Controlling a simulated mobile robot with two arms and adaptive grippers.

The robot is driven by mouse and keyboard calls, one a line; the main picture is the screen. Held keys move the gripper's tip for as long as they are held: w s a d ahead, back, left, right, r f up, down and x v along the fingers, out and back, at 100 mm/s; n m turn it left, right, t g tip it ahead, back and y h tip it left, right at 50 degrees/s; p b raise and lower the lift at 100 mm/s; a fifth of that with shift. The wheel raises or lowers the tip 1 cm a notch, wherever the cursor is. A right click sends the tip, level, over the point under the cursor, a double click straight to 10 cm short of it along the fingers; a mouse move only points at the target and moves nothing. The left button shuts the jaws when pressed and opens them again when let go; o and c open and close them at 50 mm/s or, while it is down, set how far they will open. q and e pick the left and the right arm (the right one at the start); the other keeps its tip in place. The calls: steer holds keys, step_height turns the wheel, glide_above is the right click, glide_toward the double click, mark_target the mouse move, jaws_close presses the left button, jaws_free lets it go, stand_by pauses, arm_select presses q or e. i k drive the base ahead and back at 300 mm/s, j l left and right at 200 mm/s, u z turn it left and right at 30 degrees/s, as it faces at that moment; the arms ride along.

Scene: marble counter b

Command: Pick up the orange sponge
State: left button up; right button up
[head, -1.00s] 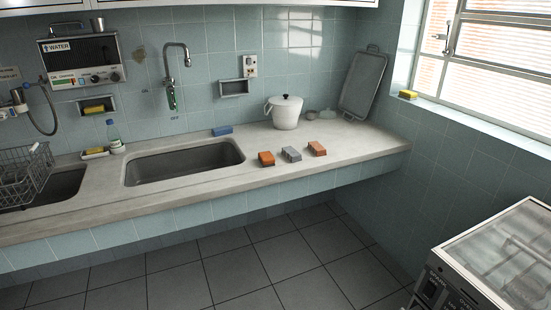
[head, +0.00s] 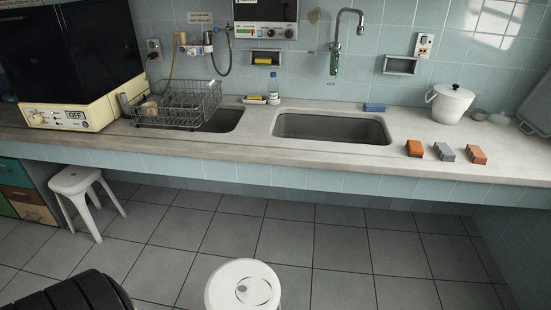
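The orange sponge (head: 414,149) is a small block on the pale counter, just right of the right-hand sink basin. A grey block (head: 444,152) lies close to its right, and a brownish-orange block (head: 476,154) lies right of that. The orange sponge has nothing on top of it. Neither of my grippers is in the head view, so their position relative to the sponge does not show.
A sink (head: 332,128) lies left of the blocks, with a blue block (head: 374,107) behind it. A white lidded pot (head: 450,104) stands behind the blocks. A wire rack (head: 176,104) and white stool (head: 80,184) are left. Bare counter fronts the sponge.

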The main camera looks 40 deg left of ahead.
mark_target(414, 149)
steer(key=i+l+u, duration=0.2)
steer(key=i+u, duration=0.15)
steer(key=i, duration=0.35)
steer(key=i+l+u, duration=0.3)
steer(key=i+l, duration=0.15)
steer(key=i, duration=0.25)
steer(key=i+l+u, duration=0.35)
steer(key=i+l, duration=0.2)
steer(key=i, duration=0.1)
